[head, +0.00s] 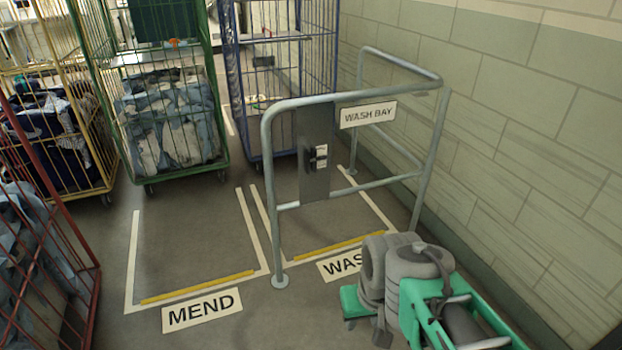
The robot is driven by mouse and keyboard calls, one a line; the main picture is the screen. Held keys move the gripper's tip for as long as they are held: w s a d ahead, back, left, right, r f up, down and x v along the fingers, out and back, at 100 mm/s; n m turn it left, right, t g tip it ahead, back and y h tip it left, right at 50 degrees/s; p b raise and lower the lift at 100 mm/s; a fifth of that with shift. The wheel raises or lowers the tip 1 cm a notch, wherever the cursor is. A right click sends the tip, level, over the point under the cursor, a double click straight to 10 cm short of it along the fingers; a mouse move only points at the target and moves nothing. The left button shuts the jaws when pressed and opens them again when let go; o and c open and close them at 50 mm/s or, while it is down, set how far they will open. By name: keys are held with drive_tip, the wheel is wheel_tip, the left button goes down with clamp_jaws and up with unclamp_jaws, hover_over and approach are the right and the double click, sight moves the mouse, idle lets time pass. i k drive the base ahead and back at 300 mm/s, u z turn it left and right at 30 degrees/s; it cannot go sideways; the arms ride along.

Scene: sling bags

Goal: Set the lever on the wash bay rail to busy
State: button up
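The wash bay rail (290,102) is a grey tubular frame around the wash bay. A dark upright panel (315,185) is fixed in its front side. A small lever unit (318,157), black with a pale plate, sits on the panel. The lever's setting and any markings are too small to read. A "WASH BAY" sign (368,114) hangs on the rail, right of the panel. My folded grey and green arm is at the bottom right, in front of the rail and well apart from the lever. I cannot make out its gripper fingers or whether they hold anything.
A green cage trolley (221,160) with laundry, a blue one (232,85), a yellow one (108,175) and a red one (75,240) stand left and behind. The floor bay marked "MEND" (202,310) is empty. A tiled wall (530,130) bounds the right.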

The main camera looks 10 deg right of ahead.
sight(321, 157)
drive_tip(key=z, duration=0.2)
drive_tip(key=k, duration=0.3)
drive_tip(key=z, duration=2.75)
drive_tip(key=i, duration=0.1)
drive_tip(key=u, duration=1.65)
drive_tip(key=i, duration=0.85)
drive_tip(key=u, duration=1.15)
drive_tip(key=i, duration=0.55)
drive_tip(key=u, duration=0.65)
